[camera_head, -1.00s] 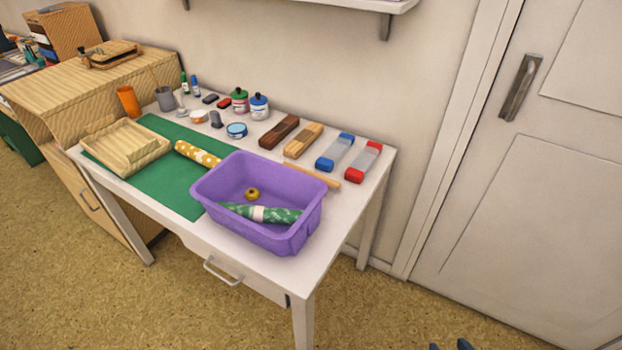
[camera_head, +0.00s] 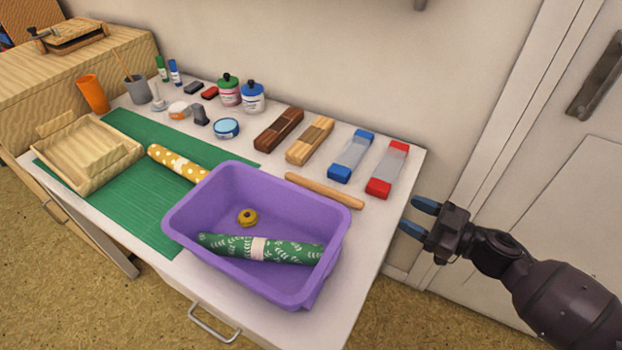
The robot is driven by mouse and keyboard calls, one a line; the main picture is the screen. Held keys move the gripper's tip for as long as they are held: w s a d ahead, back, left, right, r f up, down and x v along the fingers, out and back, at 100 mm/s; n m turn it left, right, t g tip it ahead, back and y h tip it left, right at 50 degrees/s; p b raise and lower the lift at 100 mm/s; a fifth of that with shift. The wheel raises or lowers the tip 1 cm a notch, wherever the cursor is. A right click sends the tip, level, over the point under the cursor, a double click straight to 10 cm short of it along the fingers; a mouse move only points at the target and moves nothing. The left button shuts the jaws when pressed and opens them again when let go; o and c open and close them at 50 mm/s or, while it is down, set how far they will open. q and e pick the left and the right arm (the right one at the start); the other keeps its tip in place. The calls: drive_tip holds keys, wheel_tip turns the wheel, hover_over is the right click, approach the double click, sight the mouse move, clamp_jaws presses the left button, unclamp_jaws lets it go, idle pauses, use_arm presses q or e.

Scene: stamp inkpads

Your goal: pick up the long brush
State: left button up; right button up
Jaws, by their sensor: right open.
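A thin wooden handle, seemingly the long brush (camera_head: 121,63), stands tilted in a grey cup (camera_head: 138,90) at the back left of the white table. Its lower end is hidden inside the cup. My right gripper (camera_head: 418,217) is open and empty, with blue fingertips, just off the table's right edge. It is far to the right of the cup, across the table. My left gripper is not in view.
A purple bin (camera_head: 190,235) holding a green patterned roll (camera_head: 290,250) fills the front. Long blocks (camera_head: 350,156) and a wooden rod (camera_head: 323,190) lie on the right. An orange cup (camera_head: 92,94) and small bottles (camera_head: 174,72) stand near the grey cup.

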sight(364, 206)
drive_tip(key=shift+m+g+y, duration=0.7)
drive_tip(key=shift+g+y, duration=0.1)
drive_tip(key=a, duration=0.2)
drive_tip(key=w+a, duration=0.1)
drive_tip(key=a, duration=0.2)
drive_tip(key=shift+a+b, duration=0.1)
drive_tip(key=shift+b, duration=0.2)
drive_tip(key=shift+w+a, duration=0.35)
drive_tip(key=shift+a, duration=0.05)
drive_tip(key=x, duration=0.3)
drive_tip(key=b+x, duration=0.1)
drive_tip(key=shift+a+f, duration=0.25)
drive_tip(key=shift+a, duration=0.15)
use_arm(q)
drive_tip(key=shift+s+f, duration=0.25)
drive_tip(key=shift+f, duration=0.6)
use_arm(e)
drive_tip(key=shift+w+a+r, duration=0.1)
drive_tip(key=shift+a, duration=0.1)
drive_tip(key=c, duration=0.9)
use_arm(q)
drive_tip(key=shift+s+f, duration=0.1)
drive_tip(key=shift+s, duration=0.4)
use_arm(e)
clamp_jaws()
